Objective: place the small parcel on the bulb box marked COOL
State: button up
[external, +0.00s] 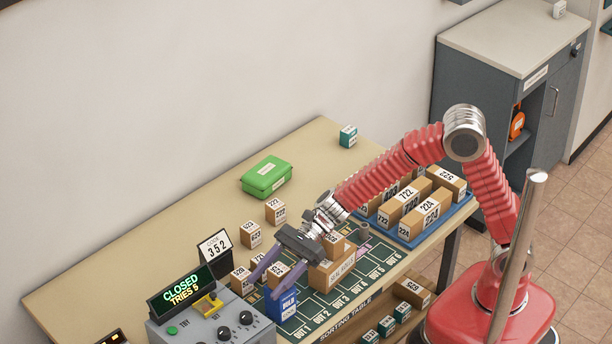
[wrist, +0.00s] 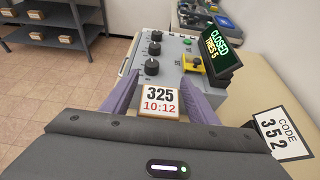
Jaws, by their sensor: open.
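My gripper (external: 263,288) reaches down over the near left part of the sorting table. Its purple fingers are open, one on each side of a small tan parcel (external: 279,269). In the wrist view the parcel (wrist: 162,103) shows a white label reading 325 and 10:12 between the fingers. A blue box (external: 283,305) stands upright directly below the parcel, which appears to rest on its top. The box's lettering looks like BULB, but I cannot read a COOL mark. Whether the fingers touch the parcel is unclear.
A grey control box (external: 215,325) with knobs and a CLOSED display (external: 181,290) stands close left. A code card (external: 215,250) and several small parcels (external: 250,235) are behind. A larger carton (external: 330,270) is right. A green box (external: 266,176) and a teal box (external: 348,135) stand farther back.

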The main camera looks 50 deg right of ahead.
jog(key=v, duration=1.1)
jog(key=shift+d, duration=0.2)
jog(key=shift+d+r, duration=0.1)
dwell(0.3)
jog(key=s+d+r+n+t+h, duration=0.1)
jog(key=s+d+n+h, duration=0.3)
jog(key=d, duration=0.9)
jog(key=s+d+r+n+t+h, duration=0.1)
jog(key=s+d+n+h, duration=0.3)
jog(key=d+n, duration=0.4)
jog(key=s+d+n+t+h, duration=0.3)
jog(key=s+d+n+h, duration=0.1)
jog(key=d, duration=1.5)
jog(key=shift+s+r+n+t+h, duration=0.35)
jog(key=shift+n+h, duration=0.35)
jog(key=shift+n, duration=0.3)
